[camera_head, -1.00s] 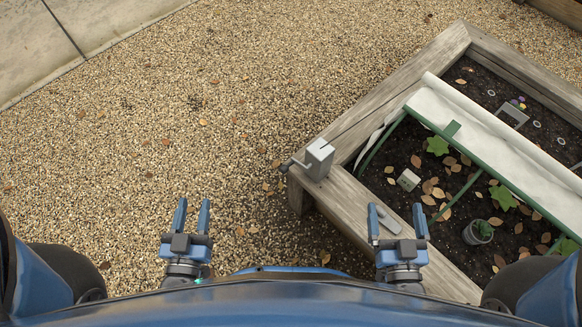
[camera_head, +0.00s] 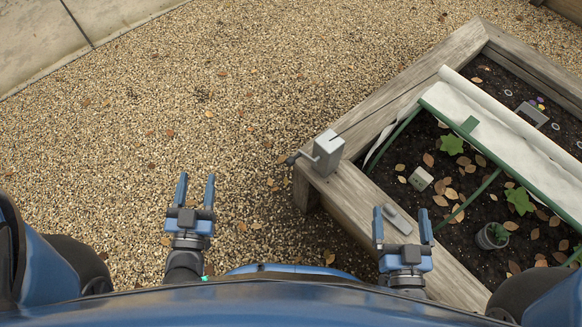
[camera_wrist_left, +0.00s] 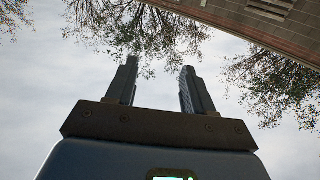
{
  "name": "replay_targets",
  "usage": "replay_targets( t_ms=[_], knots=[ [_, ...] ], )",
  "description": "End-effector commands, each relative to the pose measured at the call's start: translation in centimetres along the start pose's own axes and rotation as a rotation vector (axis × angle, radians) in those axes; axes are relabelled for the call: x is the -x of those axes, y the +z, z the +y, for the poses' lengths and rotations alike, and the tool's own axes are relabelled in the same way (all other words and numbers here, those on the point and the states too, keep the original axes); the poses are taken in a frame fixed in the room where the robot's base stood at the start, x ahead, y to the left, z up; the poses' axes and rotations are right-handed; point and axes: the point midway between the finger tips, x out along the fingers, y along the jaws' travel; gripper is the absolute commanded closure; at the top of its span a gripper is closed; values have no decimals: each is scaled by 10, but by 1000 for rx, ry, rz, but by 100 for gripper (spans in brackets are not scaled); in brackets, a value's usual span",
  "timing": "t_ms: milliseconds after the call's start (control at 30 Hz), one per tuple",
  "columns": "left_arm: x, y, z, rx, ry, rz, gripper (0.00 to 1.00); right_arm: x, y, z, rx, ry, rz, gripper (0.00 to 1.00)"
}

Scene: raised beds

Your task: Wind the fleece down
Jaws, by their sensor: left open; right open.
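The white fleece (camera_head: 503,115) lies rolled along a green bar over the raised bed at the right of the head view. A grey winder box (camera_head: 327,153) with a dark-knobbed crank handle (camera_head: 298,157) stands on the bed's near corner. My left gripper (camera_head: 195,190) is open and empty above the gravel, left of the crank and apart from it. In the left wrist view its two fingers (camera_wrist_left: 158,90) stand apart against sky and branches. My right gripper (camera_head: 402,226) is open over the bed's near wooden edge, close to a grey tool-like piece (camera_head: 396,218).
The wooden bed frame (camera_head: 441,262) fills the right side. In its soil are leafy plants (camera_head: 452,145), a small pot (camera_head: 492,236), a pale block (camera_head: 420,179) and several dry leaves. Open gravel (camera_head: 150,120) lies to the left.

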Motion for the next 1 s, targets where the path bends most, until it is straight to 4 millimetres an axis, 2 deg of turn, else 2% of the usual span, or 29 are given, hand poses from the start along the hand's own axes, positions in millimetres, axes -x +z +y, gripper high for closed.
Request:
replay_targets(
  t_ms=[33,200,400,600,700,800,1000],
  knots=[
    [-14,26,2,-111,-3,55,48,-1,32,0,0,0,0,4],
    [-51,47,21,-749,16,249,48,-2,70,0,0,0,-1,4],
    [-78,80,61,-1572,40,484,48,-2,98,0,0,0,0,4],
    [-84,124,104,-2319,83,783,48,-2,106,0,0,0,0,4],
    [-76,144,120,-2570,103,940,48,-2,104,0,0,0,0,4],
    [-67,158,129,-2737,98,1071,48,-2,104,0,0,0,0,4],
    [-62,161,136,-2875,28,1189,48,-2,104,0,0,0,0,4]
  ],
)
